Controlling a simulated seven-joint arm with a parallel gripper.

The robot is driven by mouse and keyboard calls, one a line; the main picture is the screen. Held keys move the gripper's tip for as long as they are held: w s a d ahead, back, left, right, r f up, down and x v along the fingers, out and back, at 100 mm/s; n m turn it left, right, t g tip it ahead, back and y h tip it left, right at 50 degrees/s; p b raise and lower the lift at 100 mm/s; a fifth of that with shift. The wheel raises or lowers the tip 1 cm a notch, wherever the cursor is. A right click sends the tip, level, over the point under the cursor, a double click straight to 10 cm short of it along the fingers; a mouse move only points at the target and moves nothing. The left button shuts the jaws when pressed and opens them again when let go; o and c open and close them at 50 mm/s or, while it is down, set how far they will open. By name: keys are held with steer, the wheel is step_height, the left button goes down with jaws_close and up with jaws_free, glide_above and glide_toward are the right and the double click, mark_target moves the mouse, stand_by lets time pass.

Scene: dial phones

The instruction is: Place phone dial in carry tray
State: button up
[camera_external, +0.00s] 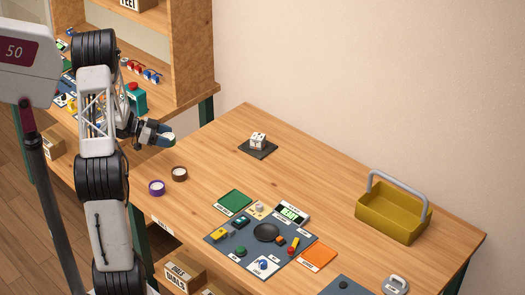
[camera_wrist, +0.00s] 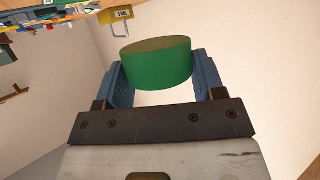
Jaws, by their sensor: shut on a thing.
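My gripper (camera_external: 163,135) is raised near the left end of the table and points to the right. In the wrist view, its two blue fingers (camera_wrist: 160,82) are shut on a thick green round piece (camera_wrist: 157,68), which may be the phone dial; no dial markings show. In the external view only a small part of this piece shows at the fingertips. The carry tray (camera_external: 385,218) is a yellow open box with a grey arched handle, on the right part of the table, well away from my gripper. A small upside-down yellow box with a handle (camera_wrist: 121,16) in the wrist view looks like it.
A dark blue mat (camera_external: 218,236) with several small parts and a black disc (camera_external: 266,232) lies mid-table. Green (camera_external: 233,201) and orange (camera_external: 319,257) squares lie beside it. A white block (camera_external: 258,139) stands on a dark base behind. The table between block and tray is clear.

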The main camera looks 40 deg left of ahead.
steer(key=w+d+r, duration=0.2)
steer(key=w+d, duration=0.5)
steer(key=d, duration=0.5)
steer(key=w+d+r, duration=0.3)
steer(key=w+d, duration=0.4)
steer(key=d, duration=0.4)
steer(key=w+d+r, duration=0.2)
steer(key=w+d, duration=0.5)
steer(key=d, duration=0.5)
steer(key=s+d+r, duration=0.1)
steer(key=d+r, duration=0.1)
steer(key=d, duration=1)
steer(key=s+d+r, duration=0.1)
steer(key=d+r, duration=0.1)
steer(key=d, duration=1.1)
steer(key=s+d+r, duration=0.1)
steer(key=d, duration=1.1)
steer(key=shift+s+d+r, duration=0.3)
steer(key=shift+s+r, duration=0.1)
steer(key=shift+w, duration=0.15)
glide_above(397, 183)
steer(key=shift+f, duration=0.75)
steer(key=shift+f, duration=0.15)
